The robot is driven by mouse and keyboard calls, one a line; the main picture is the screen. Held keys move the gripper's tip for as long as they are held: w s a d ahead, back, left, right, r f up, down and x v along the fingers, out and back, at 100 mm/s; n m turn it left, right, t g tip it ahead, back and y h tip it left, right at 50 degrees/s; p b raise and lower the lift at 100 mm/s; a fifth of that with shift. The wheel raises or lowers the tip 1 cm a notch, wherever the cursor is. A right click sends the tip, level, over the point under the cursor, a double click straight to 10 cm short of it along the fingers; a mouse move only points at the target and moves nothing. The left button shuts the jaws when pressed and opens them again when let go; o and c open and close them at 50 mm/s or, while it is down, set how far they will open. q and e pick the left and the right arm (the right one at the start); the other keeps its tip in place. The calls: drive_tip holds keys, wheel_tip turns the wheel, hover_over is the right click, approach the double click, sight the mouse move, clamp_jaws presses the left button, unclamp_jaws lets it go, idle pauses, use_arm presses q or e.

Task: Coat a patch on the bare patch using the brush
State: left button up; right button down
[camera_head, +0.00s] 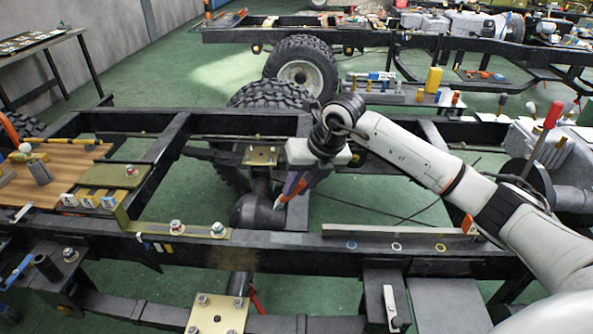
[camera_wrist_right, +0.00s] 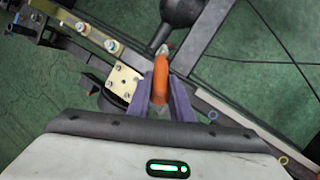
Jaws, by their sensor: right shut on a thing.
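My right gripper (camera_head: 291,187) reaches in from the right and hangs over the open middle of the chassis frame. Its purple fingers are shut on the brush (camera_head: 298,194), which has an orange handle and a pale grey tip. In the right wrist view the brush (camera_wrist_right: 160,78) sits between the fingers (camera_wrist_right: 160,92), tip pointing away from the wrist. The tip appears clear of the near rail (camera_head: 290,244). A dull brownish area (camera_head: 132,256) on the near rail's side may be the bare patch; I cannot tell for certain. My left gripper is not in view.
A ledge with coloured rings (camera_head: 397,247) runs along the near rail at right. Bolts on a strip (camera_head: 177,228) and labelled blocks (camera_head: 88,200) stand at left. A brass plate with bolts (camera_head: 218,315) is in front. Green floor shows through the frame.

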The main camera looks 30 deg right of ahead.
drive_tip(key=shift+r+p, duration=0.65)
drive_tip(key=shift+r, duration=0.65)
